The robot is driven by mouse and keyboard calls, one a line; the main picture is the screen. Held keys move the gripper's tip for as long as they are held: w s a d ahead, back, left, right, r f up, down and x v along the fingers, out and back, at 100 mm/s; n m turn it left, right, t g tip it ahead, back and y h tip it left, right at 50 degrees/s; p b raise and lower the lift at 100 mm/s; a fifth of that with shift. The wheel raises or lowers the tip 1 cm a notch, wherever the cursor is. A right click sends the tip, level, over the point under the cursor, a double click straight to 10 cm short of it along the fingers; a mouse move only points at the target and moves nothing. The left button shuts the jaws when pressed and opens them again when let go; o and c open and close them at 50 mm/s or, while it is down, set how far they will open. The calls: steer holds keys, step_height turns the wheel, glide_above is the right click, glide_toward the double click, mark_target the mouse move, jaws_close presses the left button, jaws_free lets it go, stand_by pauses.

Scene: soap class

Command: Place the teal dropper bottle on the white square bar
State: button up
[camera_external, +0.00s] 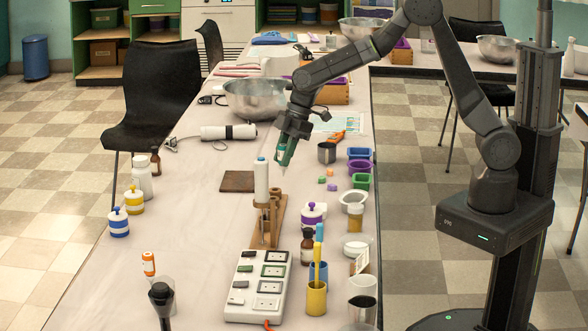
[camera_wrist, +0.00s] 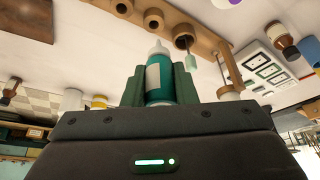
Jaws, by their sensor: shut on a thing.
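My gripper (camera_external: 287,146) hangs above the middle of the table, shut on the teal dropper bottle (camera_external: 282,160). In the wrist view, the bottle (camera_wrist: 160,82) sits between the two green fingers of my gripper (camera_wrist: 161,88). It has a teal body, a pale label and a white nozzle that points away from my gripper. In the external view the nozzle points downward, and the bottle looks clear of the table. Part of the bottle is hidden by the fingers. I cannot make out a white square bar for certain in either view.
A wooden rack (camera_external: 277,222) and a tall white bottle (camera_external: 261,182) stand just in front of my gripper. A dark brown square (camera_external: 238,181) lies left, small coloured cubes (camera_external: 332,187) right. A steel bowl (camera_external: 257,99) stands behind. The table's left middle is mostly clear.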

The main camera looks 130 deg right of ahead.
steer(key=s+a+b, duration=0.3)
steer(key=s+a, duration=0.1)
steer(key=s, duration=0.4)
steer(key=shift+m, duration=0.3)
step_height(320, 180, down, 9)
steer(key=shift+a+f, duration=0.15)
steer(key=shift+f, duration=0.05)
steer(key=shift+f+b, duration=0.2)
steer(key=shift+b, duration=0.15)
steer(key=o, duration=1)
steer(key=shift+c, duration=0.2)
steer(key=shift+r, duration=0.2)
steer(key=shift+r+p, duration=0.2)
steer(key=shift+p, duration=0.15)
steer(key=v, duration=1.1)
steer(key=shift+s+a+r, duration=0.15)
steer(key=shift+s+r, duration=0.05)
steer(key=shift+r, duration=0.05)
